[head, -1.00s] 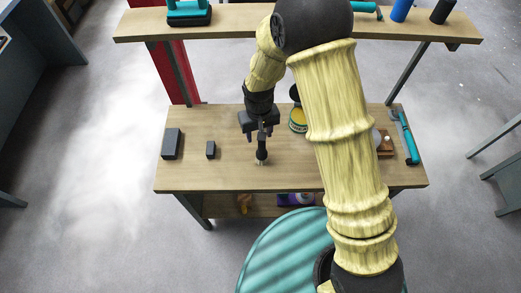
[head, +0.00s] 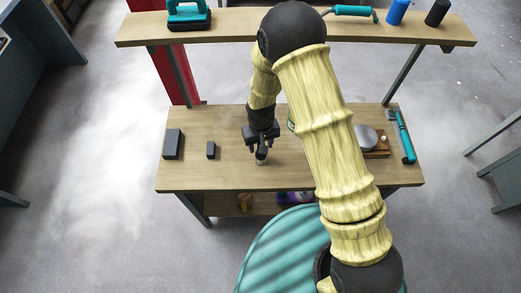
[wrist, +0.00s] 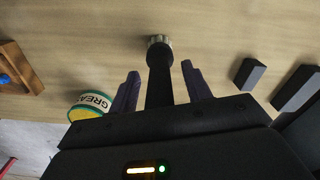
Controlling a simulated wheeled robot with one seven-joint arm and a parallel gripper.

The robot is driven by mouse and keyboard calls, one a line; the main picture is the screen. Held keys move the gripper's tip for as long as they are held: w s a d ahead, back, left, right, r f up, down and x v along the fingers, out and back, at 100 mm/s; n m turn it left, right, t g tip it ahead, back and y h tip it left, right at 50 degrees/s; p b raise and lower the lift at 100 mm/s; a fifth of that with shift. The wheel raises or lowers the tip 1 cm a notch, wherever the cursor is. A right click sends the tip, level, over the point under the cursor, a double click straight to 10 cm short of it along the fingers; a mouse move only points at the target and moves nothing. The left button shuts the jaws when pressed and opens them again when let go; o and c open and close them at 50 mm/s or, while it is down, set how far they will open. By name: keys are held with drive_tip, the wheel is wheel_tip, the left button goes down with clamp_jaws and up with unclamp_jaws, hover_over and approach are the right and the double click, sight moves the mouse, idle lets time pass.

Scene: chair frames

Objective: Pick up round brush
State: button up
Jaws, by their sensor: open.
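The round brush (wrist: 159,75) has a dark handle and a pale round bristle end (wrist: 158,42), and stands about upright on the workbench top. In the head view, only its lower end (head: 261,160) shows below my gripper (head: 261,147). In the wrist view, the two purple fingers of my gripper (wrist: 160,82) are apart, one on each side of the handle, with a gap visible on both sides. The upper part of the handle is hidden by my gripper's body.
A grease tin (wrist: 91,105) stands close beside my gripper. Two dark blocks, a larger one (head: 173,144) and a smaller one (head: 211,150), are at the left. A teal-handled tool (head: 405,137) lies at the right edge. A raised shelf (head: 230,24) spans the back.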

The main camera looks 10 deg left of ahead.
idle(0.5)
clamp_jaws()
drive_tip(key=shift+r, duration=0.1)
wheel_tip(320, 180, up, 10)
drive_tip(key=shift+f+b, duration=0.1)
drive_tip(key=shift+b, duration=1.15)
